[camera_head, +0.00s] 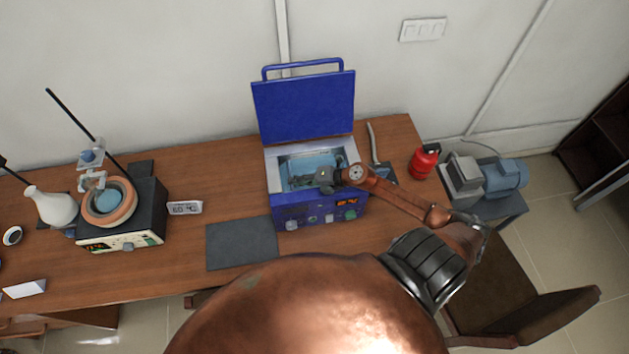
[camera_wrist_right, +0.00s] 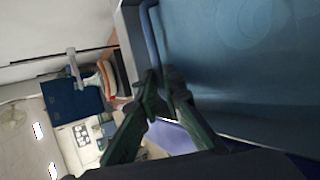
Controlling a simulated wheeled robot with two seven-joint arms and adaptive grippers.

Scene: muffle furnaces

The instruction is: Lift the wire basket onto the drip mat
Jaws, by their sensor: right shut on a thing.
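The blue water bath (camera_head: 318,212) stands on the bench with its lid (camera_head: 304,106) raised. Pale blue water shows in its opening. The wire basket (camera_head: 302,182) shows only as a small dark grey patch in the bath, mostly hidden by my right gripper (camera_head: 322,180). That gripper reaches in from the right over the opening and is shut on the basket. In the right wrist view its two fingers (camera_wrist_right: 168,82) are close together, and what lies between them is too small to make out. The drip mat (camera_head: 242,244), flat, dark grey and bare, lies left of the bath. My left gripper is out of view.
Left of the mat stand a small display (camera_head: 185,208), a heating unit with a round bowl (camera_head: 109,203) and a white flask (camera_head: 56,206). A red canister (camera_head: 423,163) and a blue motor pump (camera_head: 504,178) stand to the right. The bench between bath and mat is clear.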

